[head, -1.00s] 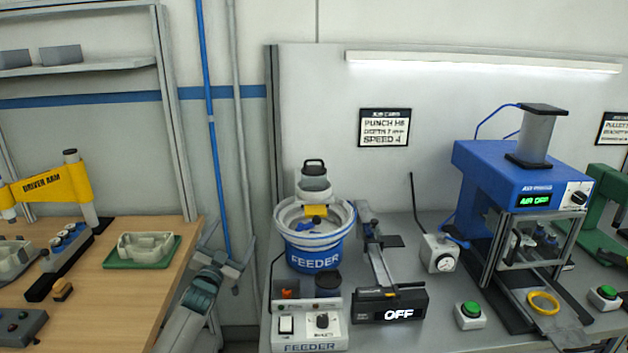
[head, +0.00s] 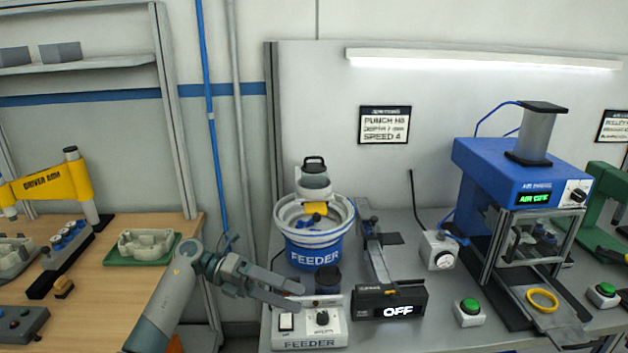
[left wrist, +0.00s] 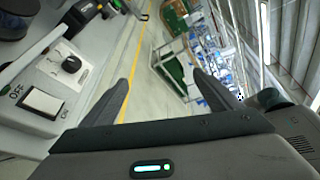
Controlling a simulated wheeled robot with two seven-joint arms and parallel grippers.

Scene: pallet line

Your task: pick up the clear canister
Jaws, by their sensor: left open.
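No plainly clear canister stands out. A dark, perhaps smoky see-through, round container (head: 327,279) stands at the back of the feeder control box (head: 310,330); it seems to show partly at the top left of the left wrist view (left wrist: 13,20). A pale canister with a black handled top (head: 314,178) sits over the blue feeder bowl (head: 315,255). My left gripper (head: 300,296) is open, just left of the dark container, its fingers over the left part of the control box. Nothing lies between its fingers in the left wrist view (left wrist: 161,80). My right gripper is out of view.
A black display unit reading OFF (head: 390,302) stands right of the control box. A blue press (head: 520,180) is farther right. The wooden table (head: 110,290) is at left, with a gap before the grey bench. Bare bench shows around the green buttons.

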